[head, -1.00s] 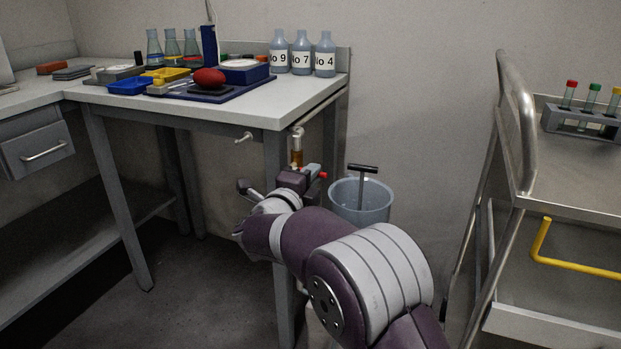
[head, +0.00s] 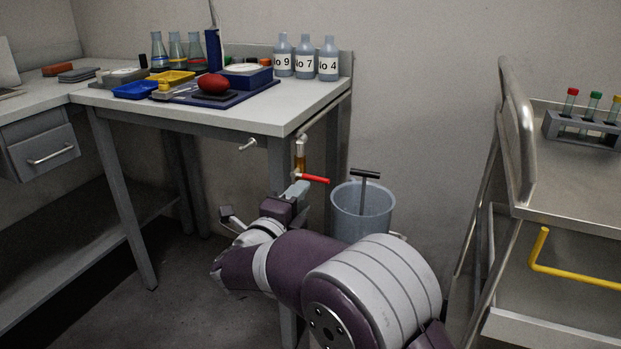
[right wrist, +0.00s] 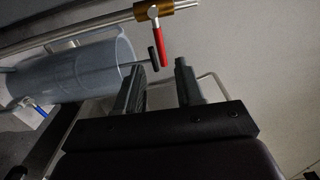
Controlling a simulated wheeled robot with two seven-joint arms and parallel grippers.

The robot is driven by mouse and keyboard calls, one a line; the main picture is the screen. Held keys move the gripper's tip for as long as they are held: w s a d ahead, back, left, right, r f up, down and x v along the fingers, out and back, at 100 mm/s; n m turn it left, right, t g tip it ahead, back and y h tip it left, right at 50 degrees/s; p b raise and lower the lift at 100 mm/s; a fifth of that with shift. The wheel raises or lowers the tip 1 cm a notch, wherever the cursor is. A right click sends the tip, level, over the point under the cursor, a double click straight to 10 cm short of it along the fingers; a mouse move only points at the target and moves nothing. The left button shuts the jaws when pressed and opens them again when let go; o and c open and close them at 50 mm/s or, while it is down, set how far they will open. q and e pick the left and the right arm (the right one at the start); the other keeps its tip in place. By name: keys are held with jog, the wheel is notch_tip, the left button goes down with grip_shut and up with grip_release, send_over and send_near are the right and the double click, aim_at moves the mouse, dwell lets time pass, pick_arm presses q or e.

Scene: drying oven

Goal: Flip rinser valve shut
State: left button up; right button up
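The rinser valve has a brass body (head: 300,155) on a pipe below the table's front right corner. Its red lever (head: 314,179) points right, roughly level and crosswise to the pipe. In the right wrist view the brass body (right wrist: 147,11) is at the top, and the red lever (right wrist: 162,46) hangs from it just beyond the fingertips. My right gripper (head: 299,190) is just below the lever in the head view. In the right wrist view my right gripper (right wrist: 158,72) is open, with nothing seen between its fingers. My left gripper is out of view.
A grey bucket (head: 362,213) with a black T-handle (head: 364,174) stands right of the valve. The table leg (head: 281,162) is close to my right gripper. A steel cart (head: 565,212) stands at the right. Bottles and trays sit on the table (head: 285,112).

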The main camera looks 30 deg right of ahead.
jog(key=p+v, duration=0.1)
jog(key=v, duration=0.4)
jog(key=shift+s+a, duration=0.3)
